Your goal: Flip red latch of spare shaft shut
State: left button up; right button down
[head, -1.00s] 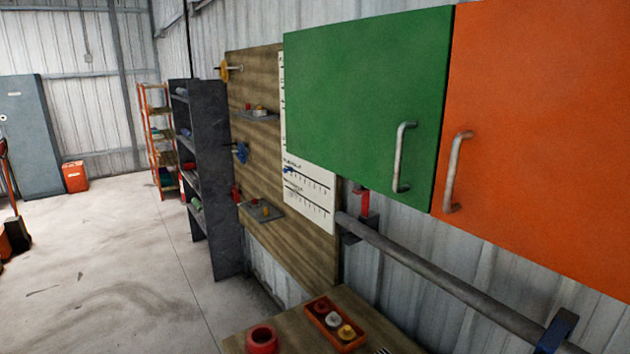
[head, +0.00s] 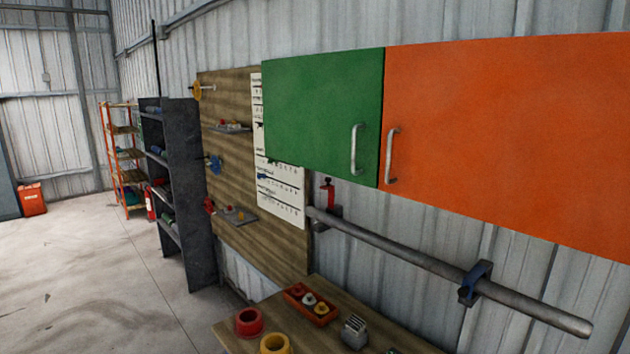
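The spare shaft (head: 415,257) is a long grey bar along the corrugated wall, below the cabinets, sloping down to the right in the picture. A red latch (head: 327,191) stands upright at its left bracket, just under the green door. A blue latch or clamp (head: 480,272) sits over the shaft at the right bracket (head: 468,295). The red latch appears raised off the shaft. Neither of my grippers shows in the head view.
A green door (head: 322,115) and an orange door (head: 510,140) hang above the shaft. Below is a wooden bench (head: 235,334) with a red ring (head: 249,321), a yellow ring (head: 275,344), a red tray (head: 322,318) and a grey block (head: 354,332). Open floor lies at left.

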aim_at(329, 183)
jog(key=u, duration=1.75)
jog(key=i, duration=2.4)
jog(key=z, duration=3.85)
